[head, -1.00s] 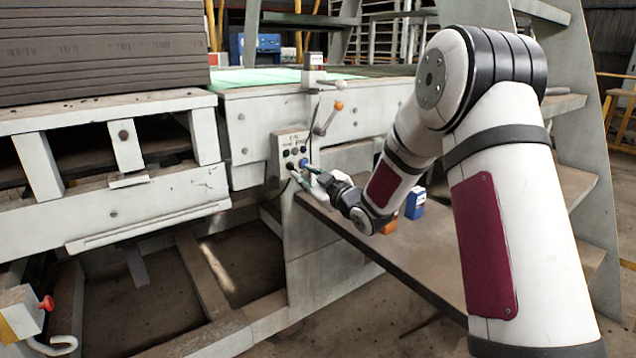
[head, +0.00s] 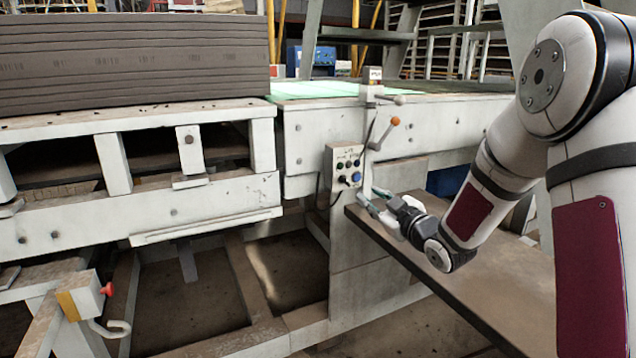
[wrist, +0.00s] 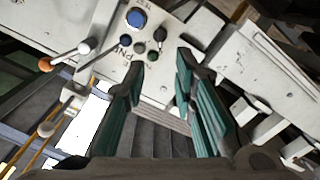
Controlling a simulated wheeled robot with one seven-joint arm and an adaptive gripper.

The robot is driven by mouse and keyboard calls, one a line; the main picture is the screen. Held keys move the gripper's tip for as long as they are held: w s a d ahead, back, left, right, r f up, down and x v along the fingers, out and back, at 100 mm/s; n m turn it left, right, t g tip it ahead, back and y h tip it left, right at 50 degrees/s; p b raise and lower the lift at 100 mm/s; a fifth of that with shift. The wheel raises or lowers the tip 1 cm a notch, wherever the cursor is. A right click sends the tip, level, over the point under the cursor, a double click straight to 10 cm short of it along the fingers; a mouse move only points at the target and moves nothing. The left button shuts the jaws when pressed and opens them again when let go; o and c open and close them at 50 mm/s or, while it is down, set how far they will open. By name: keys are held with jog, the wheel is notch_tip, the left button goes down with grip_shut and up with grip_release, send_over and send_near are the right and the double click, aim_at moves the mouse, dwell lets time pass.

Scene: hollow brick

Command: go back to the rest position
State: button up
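My gripper (head: 371,198) is in front of the machine, just below and to the right of a small control panel (head: 344,168) with several buttons and knobs. In the wrist view my gripper (wrist: 165,110) shows two teal-padded fingers spread apart with nothing between them. The control panel (wrist: 150,48) lies beyond the fingertips there, with a large blue button and several smaller dark and green ones. The fingers look apart from the panel.
A brown shelf (head: 450,280) runs beneath my forearm. A lever with an orange knob (head: 395,121) stands right of the panel. A stack of grey slabs (head: 130,62) is on the left. A red knob (head: 107,289) sits at lower left.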

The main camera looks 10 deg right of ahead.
jog(key=s+d+r+m+g+h, duration=0.1)
jog(key=s+r+m+g+h, duration=0.2)
jog(key=s, duration=0.6)
jog(key=s+d+m+g+h, duration=0.1)
jog(key=s+m+g+h, duration=0.3)
jog(key=s, duration=0.6)
jog(key=s+a+f+m+g+y, duration=0.1)
jog(key=s+a+g, duration=0.15)
jog(key=s, duration=0.85)
jog(key=s+a+m+g, duration=0.1)
jog(key=s+g, duration=0.3)
jog(key=s, duration=0.7)
jog(key=s+a+f+m+g+y, duration=0.1)
jog(key=s+a+g, duration=0.15)
jog(key=s, duration=0.85)
notch_tip(320, 180, up, 29)
jog(key=t+p, duration=0.3)
jog(key=p, duration=2.4)
jog(key=shift+s+d, duration=0.4)
jog(key=shift+d, duration=0.05)
